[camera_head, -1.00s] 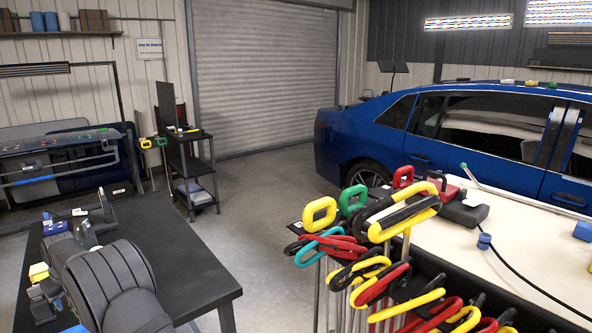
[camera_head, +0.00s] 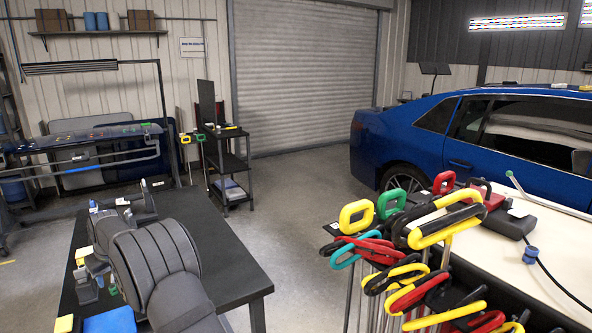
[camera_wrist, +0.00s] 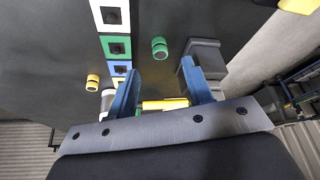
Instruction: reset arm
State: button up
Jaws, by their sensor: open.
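My gripper (camera_wrist: 158,72) shows in the wrist view with its two blue fingers spread apart. A yellow object (camera_wrist: 165,104) shows between the fingers near their base; whether it touches them I cannot tell. A grey block-like part (camera_wrist: 207,58) lies beside the right finger. In the head view a large dark grey ribbed arm part, likely mine, lies over the black table (camera_head: 225,262) at the lower left. I cannot make out the fingers there.
In the wrist view a strip of coloured squares (camera_wrist: 116,45), a green cylinder (camera_wrist: 159,48) and a yellow one (camera_wrist: 93,82) lie on a dark surface. The head view shows long-handled rods (camera_head: 400,255) at right, a blue car (camera_head: 425,140), a black cart (camera_head: 232,165) and clear floor between.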

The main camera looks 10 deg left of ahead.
aim_at(113, 287)
jog(key=x, duration=0.5)
jog(key=shift+f, duration=0.3)
notch_tip(113, 287, up, 5)
jog(key=shift+a+f, duration=0.1)
jog(key=shift+f, duration=0.05)
jog(key=w+d+r, duration=0.5)
jog(key=d+r, duration=0.2)
jog(key=d, duration=0.3)
jog(key=s+d+r+m+t, duration=0.1)
jog(key=s+d+r+m, duration=0.1)
jog(key=d, duration=0.6)
jog(key=s+d+r+m+h, duration=0.1)
jog(key=d+r+m, duration=0.15)
jog(key=d, duration=0.55)
jog(key=s+d+r+m+t, duration=0.1)
jog(key=s+d+r, duration=0.15)
jog(key=d, duration=0.55)
jog(key=w+d+r, duration=0.4)
jog(key=w+d, duration=0.1)
jog(key=w, duration=0.1)
jog(key=shift+r, duration=0.35)
